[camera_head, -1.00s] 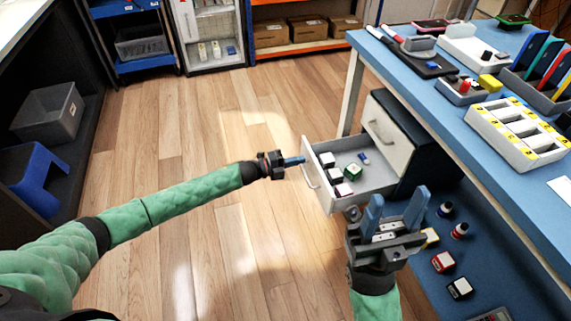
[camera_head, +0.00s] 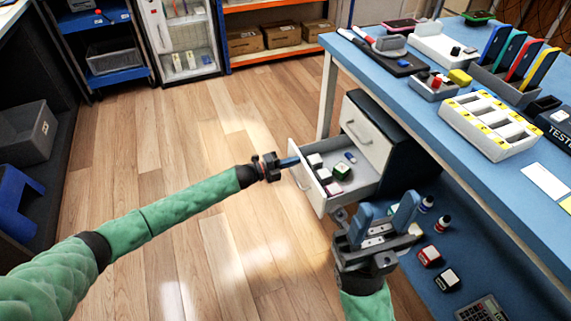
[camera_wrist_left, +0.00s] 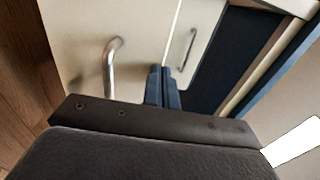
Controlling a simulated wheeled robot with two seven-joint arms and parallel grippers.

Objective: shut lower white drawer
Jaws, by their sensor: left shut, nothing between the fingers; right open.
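The lower white drawer (camera_head: 308,190) is pulled out of the dark cabinet (camera_head: 408,160) under the blue table. It holds several small boxes, including a green one (camera_head: 342,172). My left gripper (camera_head: 290,161) is shut and empty, with its blue fingertips at the drawer's front near its top edge. In the left wrist view, the shut fingers (camera_wrist_left: 162,85) are beside the drawer's silver handle (camera_wrist_left: 110,68); whether they touch the front, I cannot tell. The upper white drawer (camera_head: 366,135) is shut. My right gripper (camera_head: 388,218) is open and empty, in front of the lower drawer's near side.
The blue table (camera_head: 400,98) stands above the cabinet, with trays and phones on it. Several bottles and small boxes lie on the blue lower shelf (camera_head: 480,255) at right. The wooden floor (camera_head: 200,130) left of the drawer is clear.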

